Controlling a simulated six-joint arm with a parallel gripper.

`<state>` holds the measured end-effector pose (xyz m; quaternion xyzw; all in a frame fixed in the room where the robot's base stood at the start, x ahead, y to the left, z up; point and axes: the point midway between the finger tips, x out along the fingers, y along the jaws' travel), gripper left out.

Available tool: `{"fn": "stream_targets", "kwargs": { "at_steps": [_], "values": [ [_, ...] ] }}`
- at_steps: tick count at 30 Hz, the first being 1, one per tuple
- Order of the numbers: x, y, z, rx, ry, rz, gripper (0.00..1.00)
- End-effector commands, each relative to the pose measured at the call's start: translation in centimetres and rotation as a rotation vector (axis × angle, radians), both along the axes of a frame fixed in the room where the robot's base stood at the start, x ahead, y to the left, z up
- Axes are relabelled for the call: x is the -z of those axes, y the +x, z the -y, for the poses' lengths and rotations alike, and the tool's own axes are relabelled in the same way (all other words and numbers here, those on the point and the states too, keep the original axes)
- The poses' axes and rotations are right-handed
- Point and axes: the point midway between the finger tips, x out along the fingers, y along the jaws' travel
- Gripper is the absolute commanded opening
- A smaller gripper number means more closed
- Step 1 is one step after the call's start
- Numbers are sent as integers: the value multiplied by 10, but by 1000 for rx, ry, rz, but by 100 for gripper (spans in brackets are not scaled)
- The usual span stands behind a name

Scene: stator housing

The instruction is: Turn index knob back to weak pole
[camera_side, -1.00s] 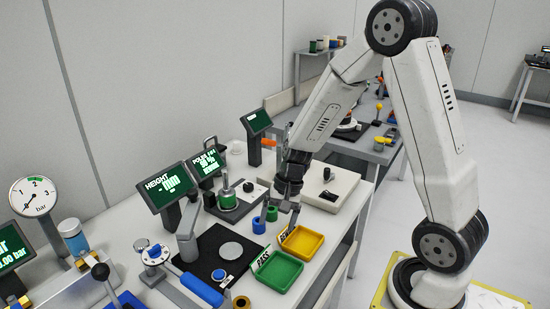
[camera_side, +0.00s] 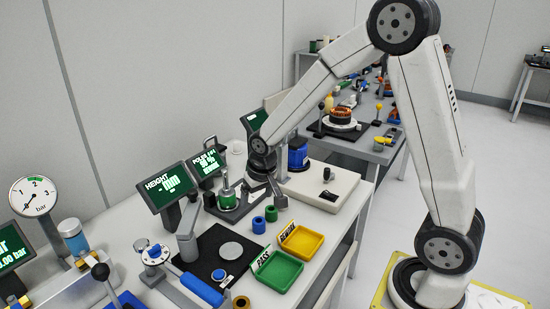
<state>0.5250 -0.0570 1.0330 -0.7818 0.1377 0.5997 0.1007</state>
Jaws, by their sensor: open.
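The pole-check fixture (camera_side: 228,204) is a dark base on the bench, with a green ring (camera_side: 227,200) under a thin upright post. In front of a small display (camera_side: 210,165), whose text is too small to read surely, it stands left of my gripper (camera_side: 268,188). My gripper is open and low, its fingers at the fixture's right side. The black knob at that side is hidden behind the fingers, so I cannot tell its setting or whether they touch it.
A white block with a black knob (camera_side: 328,174) lies right of my gripper. A blue ring (camera_side: 259,225) and green ring (camera_side: 271,213) stand in front. Green (camera_side: 278,272) and yellow (camera_side: 301,241) trays lie nearer. A blue cylinder (camera_side: 298,158) stands behind my arm.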

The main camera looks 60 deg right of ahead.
Motion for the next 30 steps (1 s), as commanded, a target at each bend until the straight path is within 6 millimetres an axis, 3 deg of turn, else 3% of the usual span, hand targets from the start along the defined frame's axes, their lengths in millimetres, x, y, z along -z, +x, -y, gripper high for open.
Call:
{"fn": "stream_targets", "kwargs": {
  "at_steps": [6, 15, 22, 30],
  "values": [
    [11, 56, 38, 160, -19, 24, 91],
    [33, 115, 95, 385, -46, 66, 91],
    [46, 140, 128, 508, -63, 96, 91],
    [51, 148, 141, 556, -70, 111, 91]
  ]
}}
